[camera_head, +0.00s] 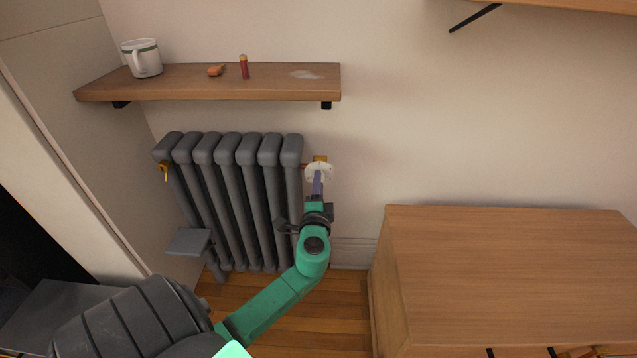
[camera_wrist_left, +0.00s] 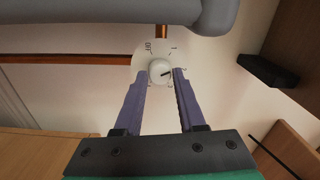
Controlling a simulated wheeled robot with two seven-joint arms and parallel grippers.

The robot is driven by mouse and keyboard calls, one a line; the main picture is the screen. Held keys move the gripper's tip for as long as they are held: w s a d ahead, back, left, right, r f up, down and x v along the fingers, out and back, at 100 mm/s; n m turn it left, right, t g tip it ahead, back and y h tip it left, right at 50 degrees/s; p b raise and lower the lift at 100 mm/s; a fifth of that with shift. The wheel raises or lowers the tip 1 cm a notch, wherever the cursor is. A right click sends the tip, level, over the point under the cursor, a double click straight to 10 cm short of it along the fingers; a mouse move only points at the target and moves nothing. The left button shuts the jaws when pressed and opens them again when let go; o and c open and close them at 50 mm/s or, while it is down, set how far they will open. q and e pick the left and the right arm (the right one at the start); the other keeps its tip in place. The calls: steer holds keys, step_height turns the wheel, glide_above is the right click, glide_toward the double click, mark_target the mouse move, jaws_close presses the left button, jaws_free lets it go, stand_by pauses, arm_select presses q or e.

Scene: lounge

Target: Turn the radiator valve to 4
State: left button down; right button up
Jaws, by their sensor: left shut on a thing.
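The radiator valve has a white round dial (camera_head: 319,172) at the right end of the dark grey radiator (camera_head: 230,190). In the left wrist view the dial (camera_wrist_left: 147,58) bears OFF and a 1 along its upper edge; other marks are hidden or too small to read. A white knob (camera_wrist_left: 158,66) with a dark pointer line sits at its centre, the line pointing roughly right in that view. My left gripper (camera_head: 318,181) reaches up to the dial, its purple fingers shut on the knob from both sides. My right gripper is not in view.
A wooden shelf (camera_head: 210,92) above the radiator holds a white mug (camera_head: 142,58), a small orange-brown item (camera_head: 215,71) and a red lighter-like item (camera_head: 244,67). A wooden cabinet (camera_head: 510,270) stands at the right. The wall between valve and cabinet is clear.

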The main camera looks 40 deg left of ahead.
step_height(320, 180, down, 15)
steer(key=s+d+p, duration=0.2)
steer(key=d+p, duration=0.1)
steer(key=p, duration=0.3)
arm_select(q)
steer(key=shift+s+d+f+m+p, duration=0.1)
steer(key=shift+m+p, duration=4.8)
steer(key=shift+m, duration=9.7)
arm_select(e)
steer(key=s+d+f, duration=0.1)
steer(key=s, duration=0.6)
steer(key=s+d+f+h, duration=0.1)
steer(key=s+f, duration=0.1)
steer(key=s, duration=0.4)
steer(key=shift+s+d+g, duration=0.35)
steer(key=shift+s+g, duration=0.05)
arm_select(q)
steer(key=c, duration=0.5)
jaws_free()
